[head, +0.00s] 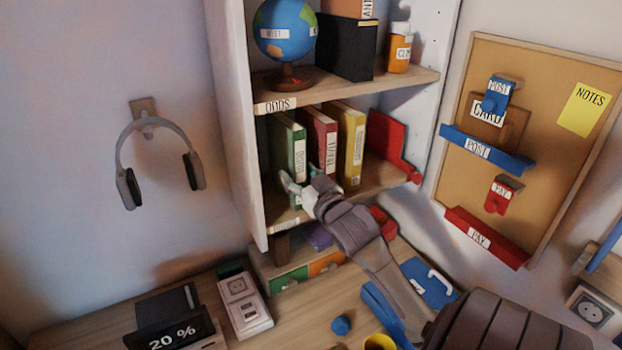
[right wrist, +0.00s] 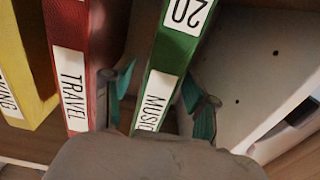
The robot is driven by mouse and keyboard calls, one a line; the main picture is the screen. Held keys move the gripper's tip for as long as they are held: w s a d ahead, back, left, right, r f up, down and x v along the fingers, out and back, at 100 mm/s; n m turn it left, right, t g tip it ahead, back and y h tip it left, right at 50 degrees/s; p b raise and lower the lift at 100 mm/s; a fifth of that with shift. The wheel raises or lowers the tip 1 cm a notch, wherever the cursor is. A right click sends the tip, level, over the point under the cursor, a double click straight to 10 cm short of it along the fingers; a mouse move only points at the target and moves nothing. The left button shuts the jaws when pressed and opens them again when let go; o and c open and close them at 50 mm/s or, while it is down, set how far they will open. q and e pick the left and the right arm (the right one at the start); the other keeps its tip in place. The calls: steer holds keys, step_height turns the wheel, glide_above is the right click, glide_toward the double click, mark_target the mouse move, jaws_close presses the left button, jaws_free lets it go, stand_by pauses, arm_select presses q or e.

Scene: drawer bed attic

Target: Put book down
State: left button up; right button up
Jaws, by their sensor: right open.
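The green book (head: 290,140), labelled MUSIC, stands upright on the lower shelf (head: 380,180) at the left of the row. It also shows in the right wrist view (right wrist: 172,65). My right gripper (head: 301,180) is open at the book's lower front. In the right wrist view its teal-tipped fingers (right wrist: 158,95) are one on each side of the green spine, with gaps visible; whether either touches is unclear. The red TRAVEL book (head: 319,138) and the yellow book (head: 351,145) stand to the right. My left gripper is out of view.
The shelf's left side panel (head: 238,130) is close to the gripper. A red bookend (head: 390,140) stands right of the books. Above is the ODDS shelf (head: 330,93) with a globe (head: 286,30). Small drawers (head: 290,279) sit below, over the cluttered desk.

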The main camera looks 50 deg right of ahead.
steer(key=b+v, duration=0.1)
steer(key=v, duration=0.5)
steer(key=shift+s+a, duration=0.2)
steer(key=shift+s, duration=0.2)
